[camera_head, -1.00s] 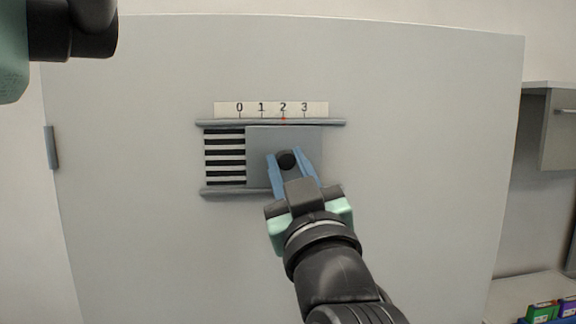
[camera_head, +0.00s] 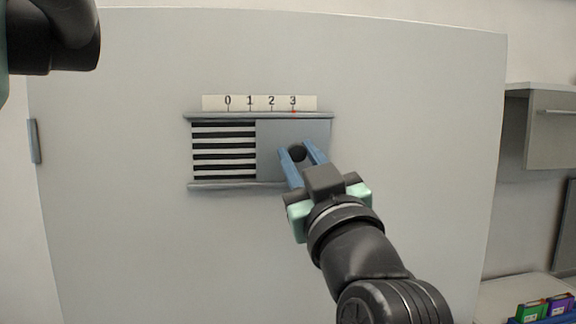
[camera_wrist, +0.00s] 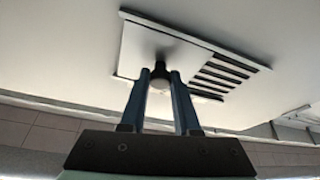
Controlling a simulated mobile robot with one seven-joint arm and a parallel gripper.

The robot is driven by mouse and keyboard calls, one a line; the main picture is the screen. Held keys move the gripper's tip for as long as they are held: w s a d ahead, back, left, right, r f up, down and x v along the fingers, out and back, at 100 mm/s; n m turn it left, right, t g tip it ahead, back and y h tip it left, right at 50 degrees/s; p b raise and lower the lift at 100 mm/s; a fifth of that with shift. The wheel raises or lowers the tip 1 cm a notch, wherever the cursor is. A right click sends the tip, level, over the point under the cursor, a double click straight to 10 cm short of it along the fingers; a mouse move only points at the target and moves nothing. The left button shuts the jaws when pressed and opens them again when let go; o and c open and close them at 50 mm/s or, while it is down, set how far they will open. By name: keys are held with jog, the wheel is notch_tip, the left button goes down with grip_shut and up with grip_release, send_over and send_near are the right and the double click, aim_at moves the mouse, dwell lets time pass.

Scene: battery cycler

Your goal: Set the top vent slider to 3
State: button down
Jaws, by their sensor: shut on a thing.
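The vent slider's grey plate (camera_head: 272,140) sits between two horizontal rails on a light grey panel. The scale (camera_head: 260,102) above it reads 0 to 3, and the small red mark (camera_head: 294,112) on the plate's top edge lines up under the 3. Dark vent slots (camera_head: 224,149) show to the left of the plate. My gripper (camera_head: 299,155) is shut on the dark round knob (camera_head: 297,152) of the plate. In the wrist view the blue fingers stand on either side of the knob (camera_wrist: 160,73).
A hinge (camera_head: 34,141) is at the panel's left edge. A grey cabinet (camera_head: 565,130) and a shelf with coloured boxes (camera_head: 545,308) stand at the right. The panel around the vent is clear.

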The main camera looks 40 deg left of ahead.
jog(key=shift+w+d, duration=0.1)
jog(key=shift+d, duration=0.05)
jog(key=c, duration=0.9)
grip_release()
jog(key=shift+c, duration=0.2)
jog(key=o, duration=0.3)
jog(key=shift+w+d, duration=0.1)
jog(key=shift+w, duration=0.05)
jog(key=shift+s+d+f, duration=0.1)
jog(key=shift+s+f, duration=0.1)
jog(key=shift+s, duration=0.1)
jog(key=b+v, duration=0.7)
jog(key=v, duration=0.5)
jog(key=shift+d, duration=0.25)
